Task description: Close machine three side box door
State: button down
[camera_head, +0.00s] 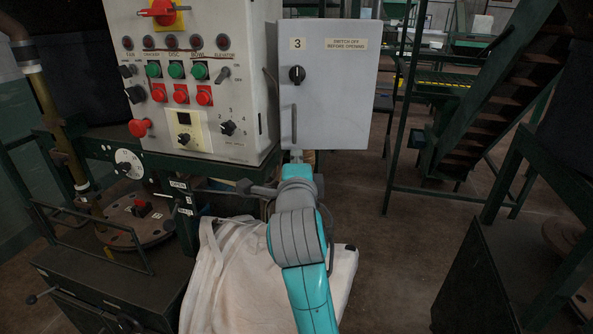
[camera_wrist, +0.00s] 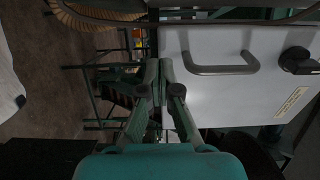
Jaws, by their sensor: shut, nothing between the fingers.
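The side box door (camera_head: 335,95) is a light grey panel marked 3, with a sign, a black knob (camera_head: 297,74) and a grey bar handle (camera_head: 294,124) low on its left side. The door also fills the right of the wrist view (camera_wrist: 225,100), turned sideways, with its handle (camera_wrist: 222,68) and knob (camera_wrist: 298,60). My gripper (camera_wrist: 159,78) is shut and empty. In the wrist view its fingertips overlap the door's edge, beside the handle and not around it; I cannot tell if they touch. In the head view the fingers are mostly hidden by my wrist below the door.
A control cabinet (camera_head: 200,100) with buttons stands left of the door. A pale bulk bag (camera_head: 230,280) hangs below, beside my arm. Green metal stairs (camera_head: 480,110) stand to the right. Brown floor (camera_head: 400,240) is open between them.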

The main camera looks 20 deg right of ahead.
aim_at(292, 148)
jog(key=shift+x, duration=0.85)
jog(key=w+m+g+h, duration=0.1)
jog(key=w, duration=0.1)
jog(key=w+d+m+h, duration=0.1)
jog(key=w+h, duration=0.1)
jog(key=shift+g, duration=0.4)
jog(key=shift+w+d, duration=0.1)
jog(key=shift+w, duration=0.25)
jog(key=shift+r, duration=0.1)
